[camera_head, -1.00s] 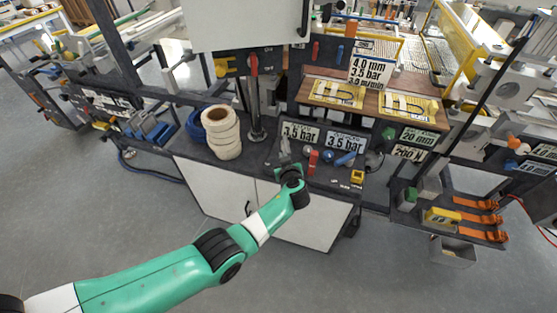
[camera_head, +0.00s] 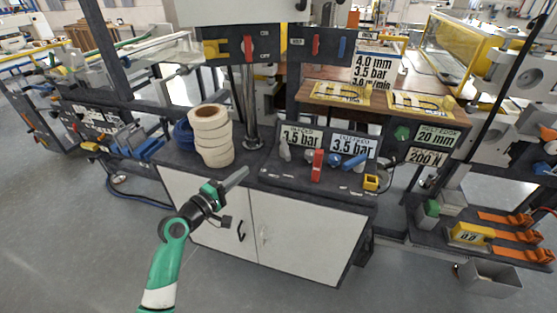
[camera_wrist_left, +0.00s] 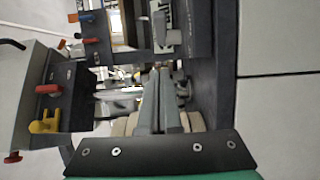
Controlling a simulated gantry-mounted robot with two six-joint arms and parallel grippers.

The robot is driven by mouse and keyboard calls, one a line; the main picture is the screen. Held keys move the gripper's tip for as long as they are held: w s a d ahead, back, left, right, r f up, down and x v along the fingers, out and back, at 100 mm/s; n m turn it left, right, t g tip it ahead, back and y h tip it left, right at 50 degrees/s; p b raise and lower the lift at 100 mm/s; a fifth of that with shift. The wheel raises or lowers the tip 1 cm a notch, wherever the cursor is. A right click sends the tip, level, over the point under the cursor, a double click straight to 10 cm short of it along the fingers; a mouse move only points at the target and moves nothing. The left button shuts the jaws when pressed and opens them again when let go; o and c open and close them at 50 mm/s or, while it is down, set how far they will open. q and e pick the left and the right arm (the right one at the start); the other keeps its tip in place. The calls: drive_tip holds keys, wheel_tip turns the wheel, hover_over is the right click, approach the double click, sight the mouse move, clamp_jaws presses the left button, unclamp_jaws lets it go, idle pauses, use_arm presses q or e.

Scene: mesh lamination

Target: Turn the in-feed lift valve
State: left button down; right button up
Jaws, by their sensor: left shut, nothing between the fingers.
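A sloped valve panel (camera_head: 290,178) on the dark bench carries a red lever (camera_head: 318,165), standing upright, and a blue lever (camera_head: 354,161), lying tilted. Above them are two "3.5 bar" signs, a left one (camera_head: 301,137) and a right one (camera_head: 352,146); their small top lines are too blurred to read surely. My left gripper (camera_head: 243,173) is shut and empty, in front of the bench, left of the panel and apart from both levers. In the left wrist view its closed fingers (camera_wrist_left: 163,98) point toward the bench. My right gripper is not in view.
A stack of cream rolls (camera_head: 211,136) stands on the bench left of the gripper, beside a metal post (camera_head: 249,110). A higher panel has a yellow handle (camera_head: 216,48) and a red switch (camera_head: 249,47). A yellow block (camera_head: 371,183) sits right of the levers.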

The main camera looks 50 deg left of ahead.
use_arm(q)
drive_tip(key=b, duration=0.5)
approach(283, 149)
drive_tip(key=w+a, duration=0.2)
drive_tip(key=a, duration=0.1)
drive_tip(key=shift+w+a+f, duration=0.2)
drive_tip(key=shift+w+a, duration=0.05)
drive_tip(key=shift+w+d+r+b, duration=0.15)
drive_tip(key=shift+w+d, duration=0.2)
drive_tip(key=shift+w, duration=0.2)
drive_tip(key=shift+w+d+f+b, duration=0.15)
drive_tip(key=shift+w+d, duration=0.2)
drive_tip(key=shift+w, duration=0.2)
drive_tip(key=shift+w+d+r, duration=0.25)
drive_tip(key=shift+w, duration=0.15)
